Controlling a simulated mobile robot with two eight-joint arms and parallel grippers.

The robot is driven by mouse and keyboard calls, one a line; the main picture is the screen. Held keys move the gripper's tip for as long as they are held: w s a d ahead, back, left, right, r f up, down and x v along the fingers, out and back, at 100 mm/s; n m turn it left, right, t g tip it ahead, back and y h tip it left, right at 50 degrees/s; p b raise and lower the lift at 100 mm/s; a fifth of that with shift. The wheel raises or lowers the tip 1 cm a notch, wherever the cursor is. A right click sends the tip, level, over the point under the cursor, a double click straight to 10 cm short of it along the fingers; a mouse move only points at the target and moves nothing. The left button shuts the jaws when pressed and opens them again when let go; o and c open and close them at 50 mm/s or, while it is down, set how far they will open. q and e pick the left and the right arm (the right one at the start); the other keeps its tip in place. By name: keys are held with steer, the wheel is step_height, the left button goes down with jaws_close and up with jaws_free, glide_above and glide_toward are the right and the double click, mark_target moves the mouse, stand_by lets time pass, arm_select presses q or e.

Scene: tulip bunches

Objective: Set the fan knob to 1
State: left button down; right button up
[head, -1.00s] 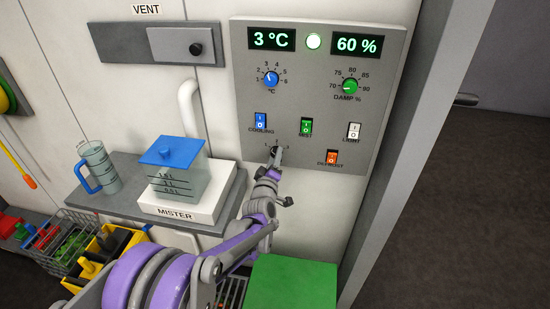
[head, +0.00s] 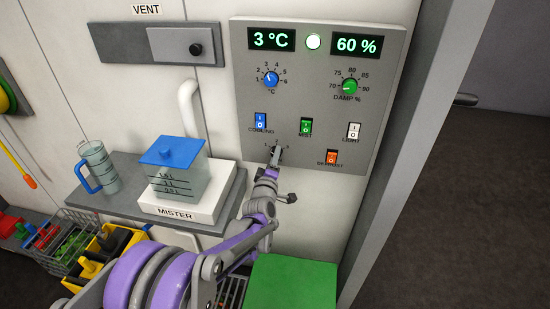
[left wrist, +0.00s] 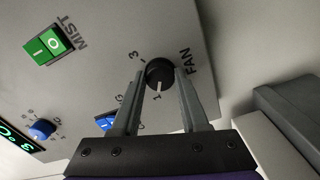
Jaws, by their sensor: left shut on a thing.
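The black fan knob (left wrist: 159,73) is on the grey control panel (head: 230,69), below the switches. In the left wrist view it sits between the two fingers of my left gripper (left wrist: 162,82), which is shut on it. A white mark on the knob's face points down in that view, toward the printed 1. The 3 shows at the upper left of the knob and the word FAN is to its right. The 2 is not readable there. In the head view my left gripper (head: 275,156) covers most of the knob. My right gripper is not in view.
The cooling switch (head: 260,123), mist switch (head: 306,127) and defrost switch (head: 332,157) are close around the gripper. The mister (head: 177,185) and a jug (head: 96,168) stand on a shelf at left. A green box top (head: 292,285) is below.

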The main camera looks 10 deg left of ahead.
arm_select(q)
steer(key=shift+c, duration=2.1)
jaws_free()
steer(key=shift+s, duration=0.1)
steer(key=s+b, duration=0.1)
steer(key=s, duration=0.9)
steer(key=shift+s, duration=0.3)
steer(key=s+a+f+m+g+p, duration=0.2)
steer(key=s+m+g, duration=0.4)
steer(key=s, duration=1)
steer(key=s+a+f+m+g+p, duration=0.2)
steer(key=s+m+g, duration=0.4)
steer(key=s, duration=1)
steer(key=shift+s+m+g+p, duration=0.15)
steer(key=shift+m+g+p, duration=0.15)
steer(key=shift+m+p, duration=0.65)
